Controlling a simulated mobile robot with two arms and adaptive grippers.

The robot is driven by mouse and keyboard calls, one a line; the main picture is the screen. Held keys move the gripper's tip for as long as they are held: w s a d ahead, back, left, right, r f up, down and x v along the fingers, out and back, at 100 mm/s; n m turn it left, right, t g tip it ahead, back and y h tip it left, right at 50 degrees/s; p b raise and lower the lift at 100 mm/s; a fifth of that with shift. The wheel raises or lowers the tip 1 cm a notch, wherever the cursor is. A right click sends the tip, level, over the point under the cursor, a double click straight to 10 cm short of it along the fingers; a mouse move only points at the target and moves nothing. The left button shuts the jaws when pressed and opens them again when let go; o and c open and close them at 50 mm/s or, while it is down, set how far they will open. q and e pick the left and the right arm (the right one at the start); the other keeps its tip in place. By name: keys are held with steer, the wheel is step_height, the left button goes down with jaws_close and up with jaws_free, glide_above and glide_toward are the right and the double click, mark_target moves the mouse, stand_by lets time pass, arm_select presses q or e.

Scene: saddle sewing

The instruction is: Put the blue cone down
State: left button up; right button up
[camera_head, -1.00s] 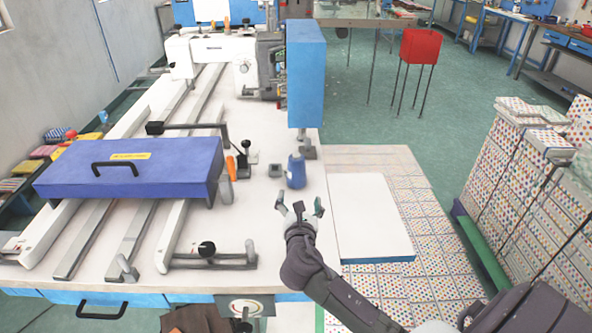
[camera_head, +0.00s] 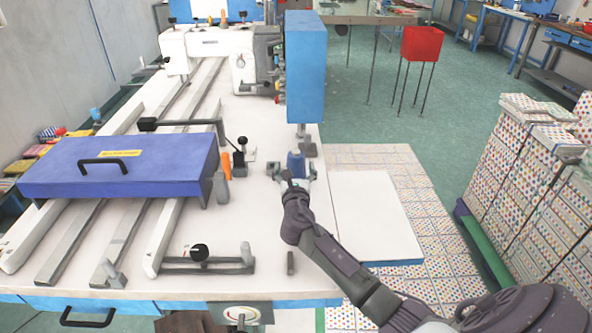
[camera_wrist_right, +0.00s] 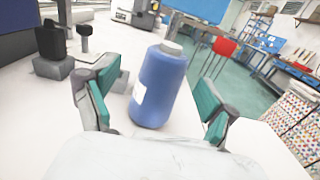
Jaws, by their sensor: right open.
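The blue cone (camera_head: 296,163), a blue bottle-like spool with a pale grey top, stands upright on the white table near its right edge. It also shows large in the right wrist view (camera_wrist_right: 160,85). My right gripper (camera_head: 292,172) is open, with one finger on each side of the cone. In the wrist view the green-padded fingertips (camera_wrist_right: 153,100) are spread wide, with visible gaps to the cone on both sides. The wrist partly hides the cone's lower part in the head view. My left gripper is not in view.
A tall blue box-shaped machine part (camera_head: 305,70) stands behind the cone. A black-knobbed lever (camera_head: 243,152) and an orange-handled piece (camera_head: 226,165) are to its left. A white board (camera_head: 372,215) lies to the right. A small dark peg (camera_head: 290,263) stands near the front edge.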

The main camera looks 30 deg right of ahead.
mark_target(296, 165)
steer(key=x, duration=0.4)
steer(key=shift+w+d+f, duration=0.15)
steer(key=shift+d, duration=0.25)
steer(key=shift+c, duration=0.2)
steer(key=c, duration=1.3)
